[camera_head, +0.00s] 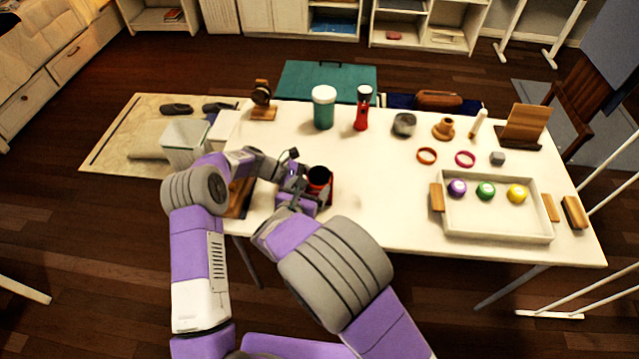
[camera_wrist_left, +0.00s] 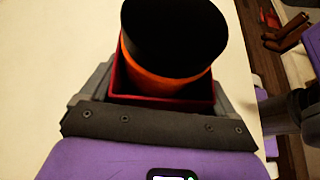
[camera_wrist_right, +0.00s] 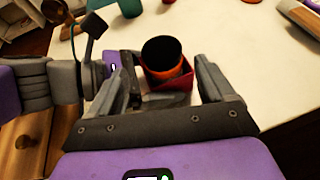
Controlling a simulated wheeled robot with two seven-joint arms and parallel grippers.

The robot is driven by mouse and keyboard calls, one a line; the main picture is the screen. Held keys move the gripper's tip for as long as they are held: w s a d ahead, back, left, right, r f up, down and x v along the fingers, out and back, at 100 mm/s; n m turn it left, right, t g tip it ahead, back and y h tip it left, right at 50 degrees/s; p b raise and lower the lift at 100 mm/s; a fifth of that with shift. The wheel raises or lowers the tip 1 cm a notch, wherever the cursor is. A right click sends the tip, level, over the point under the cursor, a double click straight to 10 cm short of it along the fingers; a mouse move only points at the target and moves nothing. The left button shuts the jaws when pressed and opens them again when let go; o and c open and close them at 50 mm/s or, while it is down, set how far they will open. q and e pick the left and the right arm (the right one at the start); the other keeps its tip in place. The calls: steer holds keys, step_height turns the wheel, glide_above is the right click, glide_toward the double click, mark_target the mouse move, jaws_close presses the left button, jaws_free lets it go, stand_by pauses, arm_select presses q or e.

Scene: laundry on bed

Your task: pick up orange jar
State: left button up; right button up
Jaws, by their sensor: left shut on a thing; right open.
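The orange jar (camera_head: 319,177), with a wide black top, stands inside a small red square box (camera_head: 327,194) near the table's front left. In the left wrist view the jar (camera_wrist_left: 172,45) rises from the red box (camera_wrist_left: 205,101), which hides its lower part. My left gripper (camera_wrist_left: 160,88) is shut with its fingers on opposite outer sides of the box. My right gripper (camera_wrist_right: 165,78) is open, with the jar (camera_wrist_right: 161,55) and box (camera_wrist_right: 183,79) just beyond and between its fingers. In the head view my grippers partly cover the box.
A white tray (camera_head: 497,238) with purple, green and yellow round items is at right. A teal jar with white lid (camera_head: 323,112) and a red bottle (camera_head: 362,114) stand at the back. Red and orange rings lie mid-table. The front middle is clear.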

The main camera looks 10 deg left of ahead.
mark_target(319, 174)
steer(key=x, duration=0.6)
steer(key=shift+w+d+f, duration=0.1)
steer(key=shift+w+f, duration=0.05)
steer(key=shift+c, duration=0.5)
steer(key=c, duration=1.3)
step_height(319, 174, up, 10)
steer(key=shift+r, duration=0.1)
arm_select(q)
steer(key=o, duration=0.5)
